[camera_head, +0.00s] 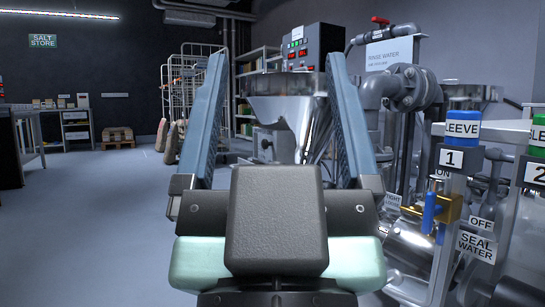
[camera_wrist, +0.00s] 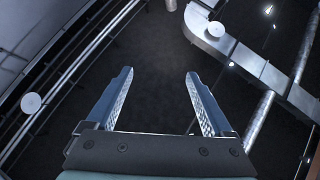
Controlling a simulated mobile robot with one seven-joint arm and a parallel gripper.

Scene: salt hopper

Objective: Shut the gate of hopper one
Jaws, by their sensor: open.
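My gripper (camera_head: 277,62) is open and empty, with its two blue fingers raised in the head view. It also shows in the wrist view (camera_wrist: 158,74), pointing towards the dark ceiling, with nothing between the fingers. A shiny steel hopper (camera_head: 280,84) with a funnel-shaped lower part stands beyond the fingers, apart from them and partly covered by them. I cannot make out a number on it or pick out its gate. A plate marked 1 (camera_head: 451,158) is on a post at the right, under a blue cap labelled SLEEVE (camera_head: 462,128).
A brass valve with a blue handle (camera_head: 431,212) sits beside ON, OFF and SEAL WATER labels. Grey pipework (camera_head: 400,90) and a RINSE WATER sign (camera_head: 390,54) stand at the right. A control box (camera_head: 312,46) is behind the hopper. Open floor (camera_head: 90,220) lies at the left.

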